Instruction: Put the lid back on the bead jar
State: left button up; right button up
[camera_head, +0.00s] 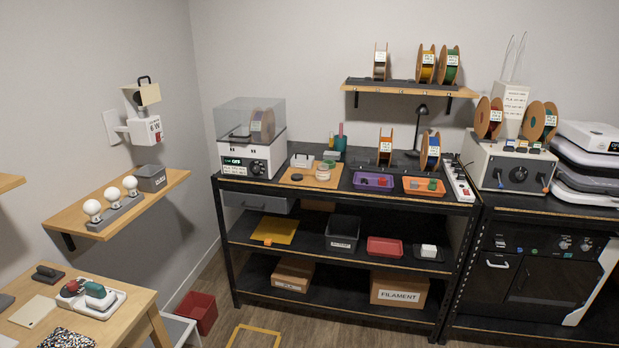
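A small pale round jar (323,173), which looks like the bead jar, stands on a wooden board (325,184) on the black workbench top. Its contents are too small to make out. A dark flat disc (297,177), possibly its lid, lies on the same board to the left of the jar, apart from it. Neither of my grippers shows in the head view.
A white machine with a clear cover (250,157) stands left of the board. A purple tray (373,181) and an orange tray (424,187) sit to the right. A red bin (198,312) is on the floor.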

aim_at(322, 173)
jog(key=i+z, duration=0.3)
jog(key=i, duration=0.6)
jog(key=i+j+z, duration=0.1)
jog(key=i+z, duration=0.2)
jog(key=i, duration=0.65)
